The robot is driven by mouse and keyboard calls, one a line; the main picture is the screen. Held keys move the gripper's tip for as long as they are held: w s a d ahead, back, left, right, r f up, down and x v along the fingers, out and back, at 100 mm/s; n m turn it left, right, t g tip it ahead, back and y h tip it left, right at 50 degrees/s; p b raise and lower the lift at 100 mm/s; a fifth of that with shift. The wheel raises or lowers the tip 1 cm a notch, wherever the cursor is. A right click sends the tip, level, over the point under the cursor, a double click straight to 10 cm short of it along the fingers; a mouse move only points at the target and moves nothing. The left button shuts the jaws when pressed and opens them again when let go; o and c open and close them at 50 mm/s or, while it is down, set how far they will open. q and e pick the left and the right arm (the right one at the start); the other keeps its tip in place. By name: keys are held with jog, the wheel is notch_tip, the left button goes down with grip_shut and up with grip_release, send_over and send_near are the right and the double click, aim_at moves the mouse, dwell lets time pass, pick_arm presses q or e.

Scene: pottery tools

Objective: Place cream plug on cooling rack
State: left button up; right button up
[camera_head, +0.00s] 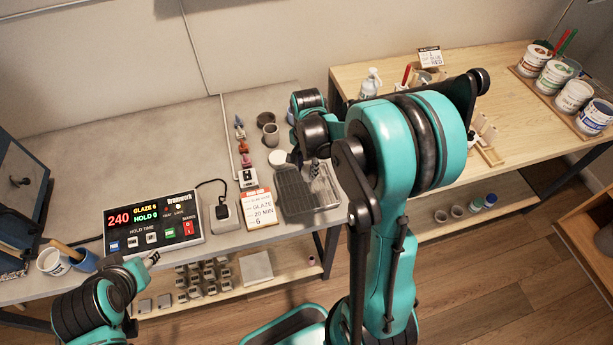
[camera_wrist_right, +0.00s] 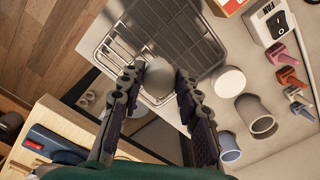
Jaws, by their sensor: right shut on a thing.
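My right gripper (camera_wrist_right: 160,88) is shut on a rounded, pale cream-grey piece (camera_wrist_right: 161,72), which looks like the cream plug. It sits between the fingertips in the right wrist view. The wire cooling rack (camera_wrist_right: 136,35) lies behind and below it in that view; I cannot tell whether the plug touches it. In the head view the rack (camera_head: 296,195) is at the right end of the grey table, with my right gripper (camera_head: 312,166) over its far part. The plug is not clear there. My left gripper (camera_head: 150,259) is near the table's front edge, its jaw opening unclear.
A white disc (camera_wrist_right: 229,82), a grey cup (camera_wrist_right: 256,117) and a blue cup (camera_wrist_right: 226,146) stand beside the rack. Small coloured pieces (camera_wrist_right: 287,55) stand farther off. A control box (camera_head: 153,224) and a glaze card (camera_head: 258,208) are left of the rack.

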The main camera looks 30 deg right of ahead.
aim_at(307, 176)
jog(key=shift+w+f+b, duration=0.1)
jog(key=shift+f+b, duration=0.45)
jog(key=shift+f, duration=1.55)
jog(key=shift+f, duration=0.2)
jog(key=o, duration=1.2)
jog(key=shift+c, duration=0.2)
jog(key=shift+r, duration=0.15)
